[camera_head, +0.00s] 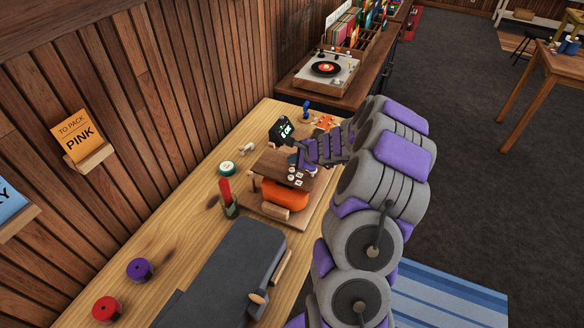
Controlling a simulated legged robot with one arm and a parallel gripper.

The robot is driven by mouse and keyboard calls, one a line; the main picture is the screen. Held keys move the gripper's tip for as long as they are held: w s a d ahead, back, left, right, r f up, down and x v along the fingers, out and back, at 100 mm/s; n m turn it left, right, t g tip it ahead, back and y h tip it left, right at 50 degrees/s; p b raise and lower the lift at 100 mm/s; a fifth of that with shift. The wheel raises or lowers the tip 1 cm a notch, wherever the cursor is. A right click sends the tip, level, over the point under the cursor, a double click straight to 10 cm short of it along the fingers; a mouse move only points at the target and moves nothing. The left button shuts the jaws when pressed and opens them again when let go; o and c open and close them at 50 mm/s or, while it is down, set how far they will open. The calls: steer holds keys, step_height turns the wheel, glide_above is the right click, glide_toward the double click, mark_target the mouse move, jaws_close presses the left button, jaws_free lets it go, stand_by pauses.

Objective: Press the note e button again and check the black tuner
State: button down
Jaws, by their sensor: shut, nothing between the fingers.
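The black tuner (281,130) stands on the far part of the wooden bench, tilted, with a lit green display; its characters are too small to read surely. Several small pale round buttons (294,177) sit on a dark brown wooden block. I cannot tell which button is note e. My gripper (303,166) is shut and empty, its purple fingers over the right side of the block, close above or at the buttons. The fingers and arm hide part of the block, and I cannot tell whether they touch a button.
An orange object (285,194) lies in a wooden holder below the block. A dark grey case (233,270), a red-topped bottle (227,196), a green-and-white round tin (228,168) and purple (139,269) and red (106,309) spools are on the bench. A record player (326,70) stands beyond.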

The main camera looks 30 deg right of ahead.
mark_target(293, 171)
steer(key=shift+r+p, duration=1.45)
steer(key=shift+r, duration=0.5)
steer(key=a+r+n+g+y, duration=0.1)
steer(key=a+r+n+y, duration=0.15)
steer(key=a+r, duration=0.4)
steer(key=a+r+n+y, duration=0.1)
steer(key=a+r+n, duration=0.25)
steer(key=a, duration=0.55)
steer(key=s+a+r+n+g+y+b, duration=0.15)
steer(key=s+a+r+n+g, duration=0.25)
steer(key=s+a+n, duration=0.65)
steer(key=s+a+r+n+g+h, duration=0.1)
steer(key=s+a+n+g, duration=0.1)
steer(key=s+a, duration=0.35)
steer(key=s+a+n+g+h, duration=0.1)
steer(key=s+a, duration=0.2)
steer(key=s, duration=0.5)
steer(key=s+d+n+g+h, duration=0.1)
steer(key=s+d+n+h, duration=0.1)
steer(key=s, duration=0.6)
steer(key=s+d+n+g+h+b, duration=0.1)
steer(key=s+d+n+h, duration=0.2)
steer(key=s, duration=0.6)
steer(key=shift+s+d+g, duration=0.25)
steer(key=shift+d+g, duration=0.15)
